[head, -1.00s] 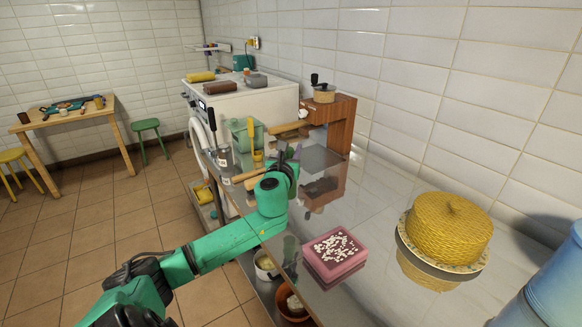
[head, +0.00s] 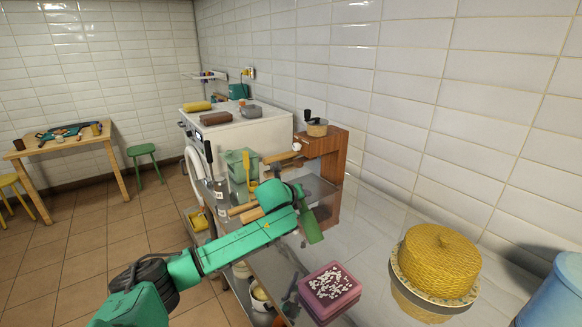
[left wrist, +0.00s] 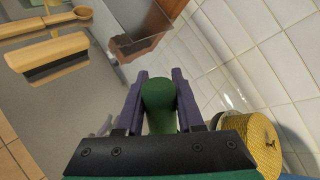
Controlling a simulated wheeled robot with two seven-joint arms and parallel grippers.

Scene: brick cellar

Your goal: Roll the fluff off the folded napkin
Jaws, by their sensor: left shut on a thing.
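The folded napkin (head: 329,303) is a thick pink square near the front edge of the shiny counter, with white fluff (head: 329,281) scattered over its top. My left gripper (head: 303,200) is above the counter, behind and to the left of the napkin. It is shut on a green cylinder (head: 313,229), which looks like a roller and hangs tilted, clear of the napkin. The left wrist view shows the green cylinder (left wrist: 159,100) between the purple fingers of my gripper (left wrist: 159,76). My right gripper is not in view.
A yellow woven basket (head: 439,258) stands on the counter to the right, with a blue container (head: 553,292) beyond it. A wooden shelf (head: 325,165) stands behind, beside a green caddy (head: 240,165). The counter between napkin and basket is clear.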

